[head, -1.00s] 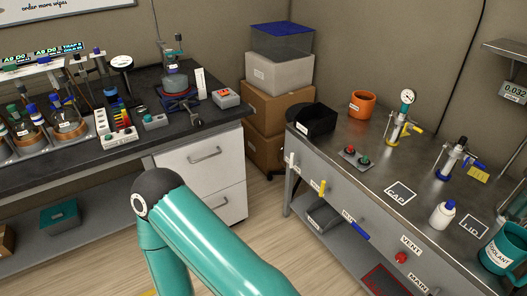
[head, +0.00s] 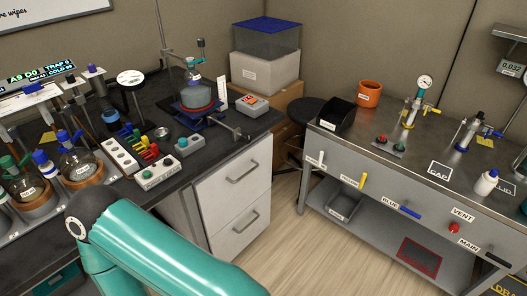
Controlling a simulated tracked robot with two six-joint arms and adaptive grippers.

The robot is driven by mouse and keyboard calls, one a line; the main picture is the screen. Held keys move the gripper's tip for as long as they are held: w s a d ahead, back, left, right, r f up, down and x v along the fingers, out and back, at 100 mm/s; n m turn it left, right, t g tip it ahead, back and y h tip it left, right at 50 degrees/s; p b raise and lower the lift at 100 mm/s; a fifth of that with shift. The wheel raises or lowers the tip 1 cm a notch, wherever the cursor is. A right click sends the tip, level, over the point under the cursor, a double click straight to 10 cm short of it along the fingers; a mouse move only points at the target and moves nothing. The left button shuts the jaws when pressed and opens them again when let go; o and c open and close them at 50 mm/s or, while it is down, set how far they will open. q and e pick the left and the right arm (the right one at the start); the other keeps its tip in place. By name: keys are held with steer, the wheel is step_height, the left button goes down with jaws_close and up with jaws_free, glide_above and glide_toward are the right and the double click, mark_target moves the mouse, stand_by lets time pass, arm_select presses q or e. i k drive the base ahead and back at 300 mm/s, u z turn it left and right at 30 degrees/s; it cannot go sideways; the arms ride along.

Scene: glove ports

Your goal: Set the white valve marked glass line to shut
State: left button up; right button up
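The white valve handle (head: 322,158) is on the front panel of the right-hand steel bench, at its left end. It stands roughly upright in the picture. A small label (head: 313,163) is beside it, too small to read. On the same panel to its right are a yellow handle (head: 363,180), standing upright, and a blue handle (head: 409,212), lying nearly level. Neither gripper is in view. A teal link of one of my arms fills the bottom left, well short of the white valve.
A red knob (head: 454,228) marked vent is further right on the panel. The steel bench (head: 385,160) carries a black bin (head: 337,114), an orange pot (head: 369,93) and a button box (head: 388,144). A dark bench (head: 226,133) with glassware stands left. Wood floor (head: 300,255) lies open between the benches.

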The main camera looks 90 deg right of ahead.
mark_target(321, 160)
steer(key=u, duration=0.65)
steer(key=i, duration=0.2)
steer(key=z, duration=2.5)
steer(key=i, duration=0.2)
steer(key=z, duration=1.55)
steer(key=k, duration=0.35)
steer(key=z, duration=0.55)
steer(key=i, duration=1.35)
steer(key=u, duration=0.35)
